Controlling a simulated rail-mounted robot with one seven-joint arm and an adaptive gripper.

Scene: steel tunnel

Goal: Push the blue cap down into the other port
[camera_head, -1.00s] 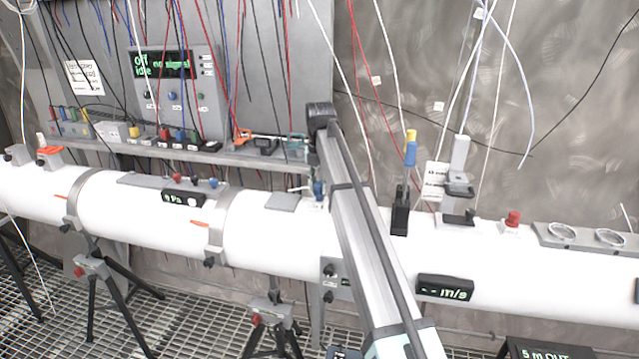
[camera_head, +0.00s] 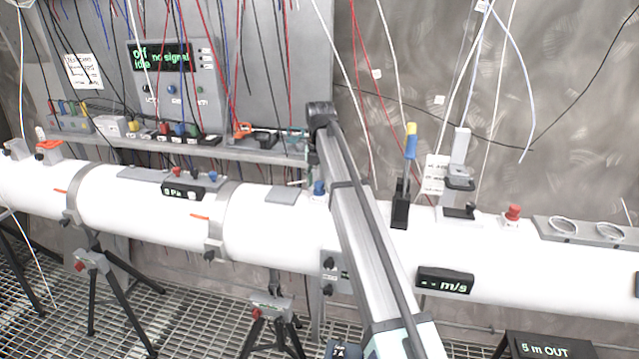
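A small blue cap (camera_head: 319,187) stands upright on top of the white pipe, just left of my arm. I cannot tell whether it sits in a port or on one. A red cap (camera_head: 513,213) stands on a pale fitting farther right on the pipe. No open port can be made out clearly. My arm rises from the bottom of the picture and bends at a dark joint left of centre. It covers part of the pipe right of the blue cap. My gripper is not visible.
A blue and yellow handle (camera_head: 410,142) on a black base and a grey clamp-like device (camera_head: 459,180) stand on the pipe (camera_head: 270,240). Two round glass windows (camera_head: 585,229) lie at the right. A shelf (camera_head: 200,147) with small items runs behind. Cables hang from above.

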